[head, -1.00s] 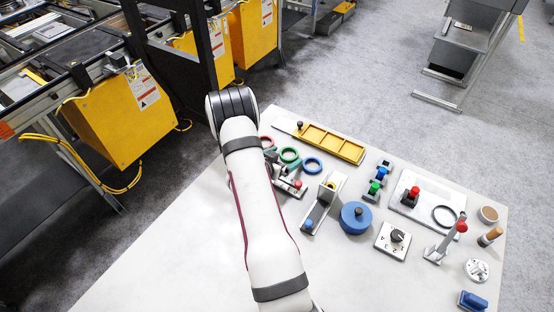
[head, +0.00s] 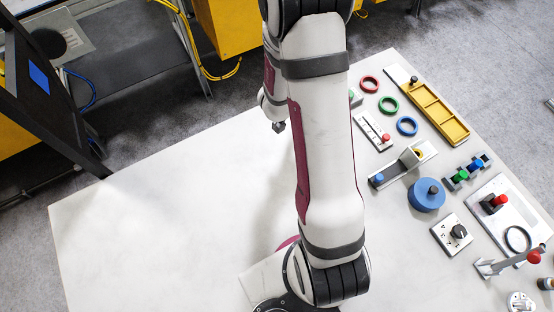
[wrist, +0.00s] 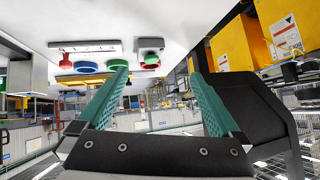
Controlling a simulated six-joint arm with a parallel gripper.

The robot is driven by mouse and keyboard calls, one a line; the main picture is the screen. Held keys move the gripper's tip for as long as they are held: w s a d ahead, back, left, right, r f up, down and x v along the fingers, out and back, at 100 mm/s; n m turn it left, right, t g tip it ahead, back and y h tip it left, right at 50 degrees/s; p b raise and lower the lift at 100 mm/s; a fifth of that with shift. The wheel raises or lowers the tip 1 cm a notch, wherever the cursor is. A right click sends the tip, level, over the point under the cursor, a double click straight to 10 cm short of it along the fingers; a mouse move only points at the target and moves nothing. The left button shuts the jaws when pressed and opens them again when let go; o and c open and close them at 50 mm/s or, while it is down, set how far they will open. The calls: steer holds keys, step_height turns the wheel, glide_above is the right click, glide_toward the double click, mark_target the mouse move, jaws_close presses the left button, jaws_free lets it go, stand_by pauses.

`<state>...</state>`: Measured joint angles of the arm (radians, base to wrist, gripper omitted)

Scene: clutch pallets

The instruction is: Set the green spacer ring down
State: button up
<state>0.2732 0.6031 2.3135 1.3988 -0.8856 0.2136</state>
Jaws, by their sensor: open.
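The green spacer ring (head: 389,105) lies flat on the white table (head: 170,220), between the red ring (head: 369,84) and the blue ring (head: 407,126), apart from both. My gripper is to the left of the rings in the head view, mostly hidden behind my arm; only a small dark part shows. In the wrist view my gripper (wrist: 159,76) has its two teal fingers wide apart with nothing between them. The green ring also shows small beyond the left fingertip in the wrist view (wrist: 117,63), clear of the fingers.
A yellow compartment tray (head: 440,113) stands right of the rings. A small panel with a red knob (head: 374,132), a blue cylinder (head: 426,196) and a dial box (head: 452,235) stand nearby. The table's left half is bare.

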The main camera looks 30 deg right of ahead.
steer(key=w+a+r+n+t+y, duration=0.2)
steer(key=a+r+n+y, duration=0.15)
steer(key=a, duration=0.55)
steer(key=w+a+r+n+t+y, duration=0.2)
steer(key=a+r+y, duration=0.3)
steer(key=a, duration=0.4)
steer(key=s+a+r+n+g+y, duration=0.2)
steer(key=s+a, duration=0.3)
steer(key=s, duration=0.1)
steer(key=s+a+r+n+g+y, duration=0.2)
steer(key=s+a, duration=0.3)
steer(key=s, duration=0.2)
steer(key=shift+s+n, duration=0.15)
steer(key=shift+n, duration=0.2)
steer(key=s+g, duration=0.1)
steer(key=s, duration=0.2)
steer(key=s+r+n+g, duration=0.1)
steer(key=s, duration=0.3)
steer(key=s+g+h, duration=0.1)
steer(key=s, duration=0.3)
steer(key=shift+d+r, duration=0.25)
steer(key=shift+d, duration=0.05)
steer(key=shift+c, duration=0.8)
